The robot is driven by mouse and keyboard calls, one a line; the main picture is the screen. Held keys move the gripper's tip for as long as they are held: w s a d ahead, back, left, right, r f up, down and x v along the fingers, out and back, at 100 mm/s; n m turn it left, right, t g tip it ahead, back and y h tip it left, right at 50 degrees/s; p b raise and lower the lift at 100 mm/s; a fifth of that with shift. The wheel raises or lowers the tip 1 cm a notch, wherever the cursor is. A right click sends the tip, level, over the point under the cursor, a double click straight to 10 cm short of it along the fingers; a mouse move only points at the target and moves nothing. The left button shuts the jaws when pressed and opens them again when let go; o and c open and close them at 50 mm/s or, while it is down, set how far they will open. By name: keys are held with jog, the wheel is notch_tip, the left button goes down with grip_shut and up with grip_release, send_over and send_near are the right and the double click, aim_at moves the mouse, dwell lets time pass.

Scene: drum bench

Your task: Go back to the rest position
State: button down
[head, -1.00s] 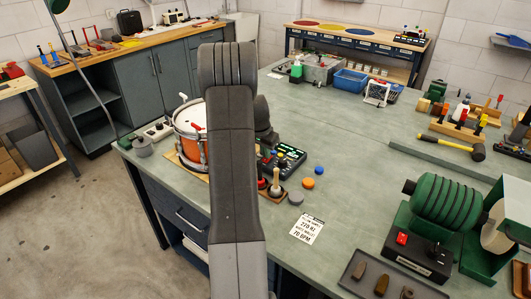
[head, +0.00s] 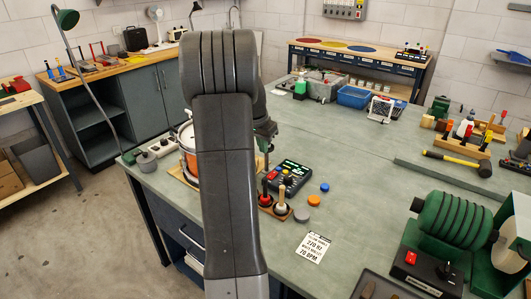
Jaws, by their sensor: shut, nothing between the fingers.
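My arm rises through the middle of the head view and hides much of what lies behind it. My gripper (head: 267,148) shows only in part, at the right edge of the arm, above the bench and to the right of the drum. It is shut and holds nothing. The orange-sided drum (head: 189,152) stands at the bench's left end, mostly hidden by my arm.
On the green bench (head: 345,190), a control box (head: 289,178), two upright mallets (head: 281,199), round pads and a printed card (head: 313,247) lie right of my arm. A green grinder (head: 452,222) stands at front right. The bench's middle is clear.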

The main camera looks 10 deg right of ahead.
dwell(0.5)
send_over(269, 176)
notch_tip(269, 176, down, 9)
jog(key=shift+s+r, duration=0.2)
jog(key=v, duration=0.5)
jog(key=shift+s+d+b, duration=0.1)
jog(key=shift+d+b, duration=0.05)
jog(key=shift+b, duration=0.2)
